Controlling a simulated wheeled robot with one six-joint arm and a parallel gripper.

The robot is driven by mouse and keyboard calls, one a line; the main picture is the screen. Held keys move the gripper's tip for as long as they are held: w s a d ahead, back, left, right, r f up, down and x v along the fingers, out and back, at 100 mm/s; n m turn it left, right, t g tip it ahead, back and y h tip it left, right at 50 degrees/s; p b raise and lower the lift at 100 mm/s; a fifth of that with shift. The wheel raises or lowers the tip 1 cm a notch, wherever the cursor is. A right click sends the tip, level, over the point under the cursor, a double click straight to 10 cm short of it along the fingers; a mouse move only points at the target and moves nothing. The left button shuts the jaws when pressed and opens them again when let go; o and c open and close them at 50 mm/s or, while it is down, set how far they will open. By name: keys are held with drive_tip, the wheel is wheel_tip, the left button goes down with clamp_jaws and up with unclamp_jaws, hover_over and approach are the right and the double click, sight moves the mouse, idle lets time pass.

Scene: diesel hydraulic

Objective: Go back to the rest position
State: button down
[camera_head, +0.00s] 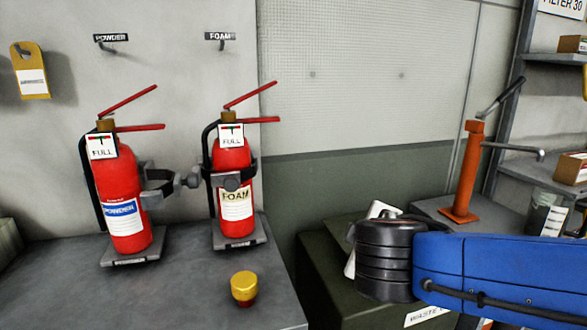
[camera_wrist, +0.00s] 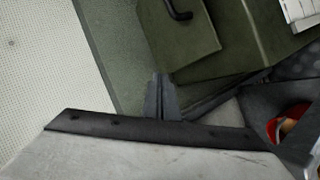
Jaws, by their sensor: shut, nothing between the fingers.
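My blue arm (camera_head: 500,268) reaches in from the right in the head view and ends at a black ridged joint.
Red extinguishers labelled powder (camera_head: 118,185) and foam (camera_head: 232,165) stand on a grey bench (camera_head: 190,295). A yellow-and-red cap (camera_head: 244,287) lies in front. The green box (camera_head: 325,255), an orange hand-pump post (camera_head: 464,175) and shelves (camera_head: 555,60) are at right.

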drive_tip(key=s+d+f+m+g+h, duration=0.1)
drive_tip(key=s+d+f+m+g, duration=0.15)
drive_tip(key=d, duration=0.35)
drive_tip(key=s+d+f+m+g, duration=0.2)
drive_tip(key=s+d+f+m, duration=0.15)
drive_tip(key=d, duration=0.25)
drive_tip(key=s+d+f+m+g+y, duration=0.2)
drive_tip(key=s+f+m, duration=0.4)
drive_tip(key=s, duration=0.3)
drive_tip(key=shift+s+d+f+g+y, duration=0.35)
drive_tip(key=shift+f+g+y, duration=0.1)
drive_tip(key=shift+f, duration=0.2)
